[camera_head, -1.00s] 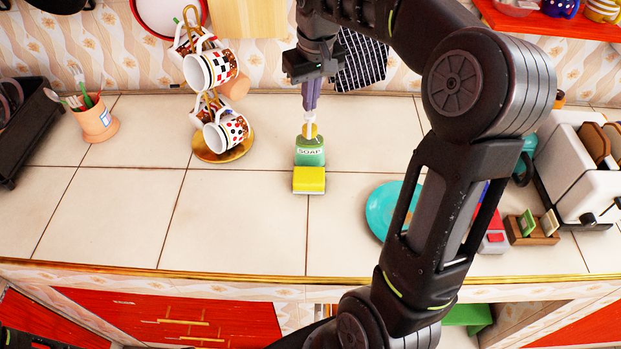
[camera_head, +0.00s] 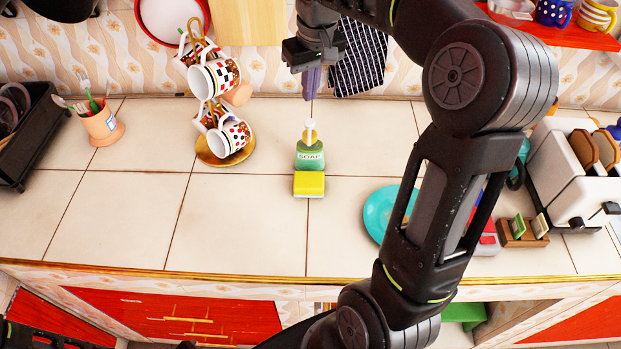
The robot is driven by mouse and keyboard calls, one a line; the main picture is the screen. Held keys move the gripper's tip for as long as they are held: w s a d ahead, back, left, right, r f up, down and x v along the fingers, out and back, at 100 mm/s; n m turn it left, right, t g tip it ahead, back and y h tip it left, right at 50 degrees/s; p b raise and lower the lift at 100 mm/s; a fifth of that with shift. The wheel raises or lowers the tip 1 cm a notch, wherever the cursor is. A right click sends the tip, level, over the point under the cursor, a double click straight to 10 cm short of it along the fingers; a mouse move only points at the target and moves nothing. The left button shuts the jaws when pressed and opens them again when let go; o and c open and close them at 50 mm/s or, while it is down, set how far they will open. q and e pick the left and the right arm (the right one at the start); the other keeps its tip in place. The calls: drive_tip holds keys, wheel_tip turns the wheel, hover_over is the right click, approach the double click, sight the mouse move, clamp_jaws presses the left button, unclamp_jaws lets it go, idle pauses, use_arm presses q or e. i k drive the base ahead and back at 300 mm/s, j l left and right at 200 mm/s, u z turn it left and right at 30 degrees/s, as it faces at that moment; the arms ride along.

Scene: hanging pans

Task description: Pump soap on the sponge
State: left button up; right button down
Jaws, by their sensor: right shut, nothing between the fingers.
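A green soap bottle (camera_head: 310,156) with a white pump top stands upright on the tiled counter. A yellow sponge (camera_head: 309,184) lies right in front of it, close under the pump's side. My right gripper (camera_head: 312,92) points down above and behind the bottle, with a visible gap between its fingertips and the pump. It is shut and empty. My left gripper is not in view.
A mug stand (camera_head: 224,148) with several mugs is left of the bottle. A teal plate (camera_head: 382,212) lies to the right, partly behind my right arm. A toaster (camera_head: 580,180) stands far right. The front left counter is clear.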

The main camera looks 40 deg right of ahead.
sight(307, 184)
drive_tip(key=k+j, duration=0.75)
drive_tip(key=j, duration=0.25)
